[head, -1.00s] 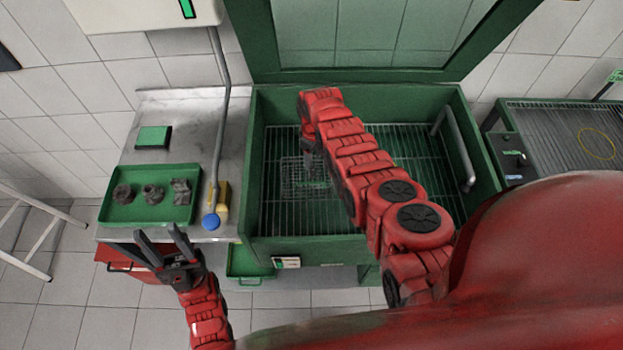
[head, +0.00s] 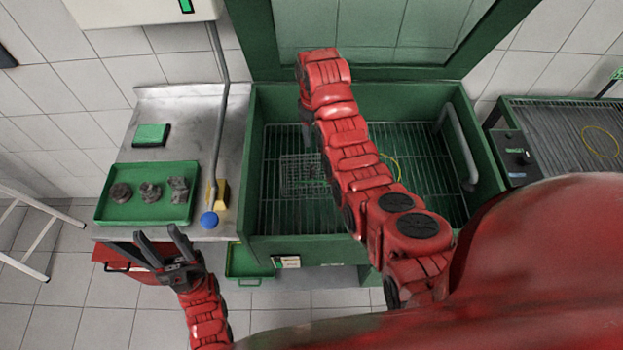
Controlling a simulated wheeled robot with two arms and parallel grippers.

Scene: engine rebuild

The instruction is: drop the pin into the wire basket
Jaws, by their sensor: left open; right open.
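The wire basket (head: 291,188) is a small mesh basket on the grate inside the green wash tub. Small dark and reddish specks show in it, but I cannot tell whether one is the pin. I cannot make out the pin anywhere else. My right gripper (head: 307,138) is open, above the back edge of the basket, and partly hidden by its own red arm. That arm also covers the basket's right side. My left gripper (head: 160,234) is open and empty, in front of the steel bench and well left of the basket.
The green tub (head: 345,245) has a raised lid and a grey pipe handle (head: 455,145). A green tray (head: 150,215) with several dark metal parts lies on the bench, near a blue-capped yellow item (head: 209,219). A roller table (head: 560,130) stands at the right.

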